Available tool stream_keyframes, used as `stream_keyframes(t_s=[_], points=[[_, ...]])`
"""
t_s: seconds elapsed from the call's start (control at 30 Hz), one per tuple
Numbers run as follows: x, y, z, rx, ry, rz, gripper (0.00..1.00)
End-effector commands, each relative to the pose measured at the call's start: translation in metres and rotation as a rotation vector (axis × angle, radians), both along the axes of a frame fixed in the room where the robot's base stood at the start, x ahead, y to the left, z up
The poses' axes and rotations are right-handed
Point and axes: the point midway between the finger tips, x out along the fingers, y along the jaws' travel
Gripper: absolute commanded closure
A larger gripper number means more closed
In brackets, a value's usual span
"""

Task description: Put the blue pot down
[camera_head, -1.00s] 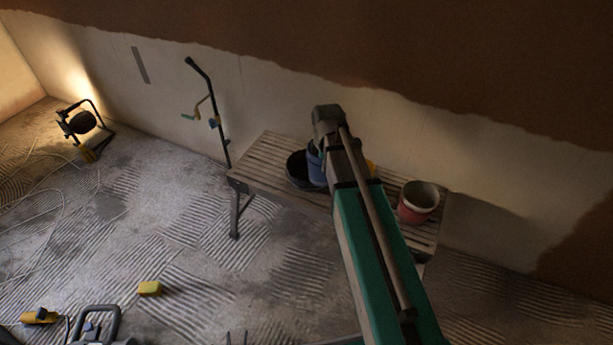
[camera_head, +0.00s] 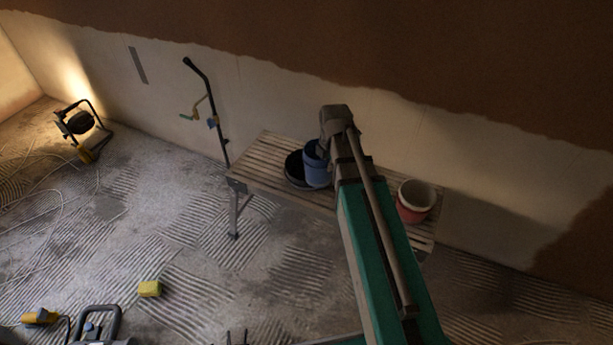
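The blue pot (camera_head: 315,170) looks upright on or just above the slatted bench (camera_head: 268,158), in the middle of the view. Its right side is hidden behind the grey end of my arm. A black tub (camera_head: 294,171) is right against its left side; I cannot tell whether they touch. My arm's far end reaches over the bench beside the pot's rim. My gripper's fingers are hidden by the arm, so I cannot tell whether they hold the pot.
A red pot with a pale rim (camera_head: 415,200) stands at the bench's right end. A black stand (camera_head: 212,105) leans on the wall at the bench's left. A yellow block (camera_head: 150,289), a work lamp (camera_head: 79,127) and cables lie on the floor.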

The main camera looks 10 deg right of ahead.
Motion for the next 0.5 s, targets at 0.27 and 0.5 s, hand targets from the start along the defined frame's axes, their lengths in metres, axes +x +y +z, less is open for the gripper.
stream_keyframes(t_s=[0.27,0.5], points=[[-0.0010,-0.0010,0.0008,0.001,-0.003,0.047,1.00],[0.0004,-0.0005,0.0000,0.000,-0.002,0.046,1.00]])
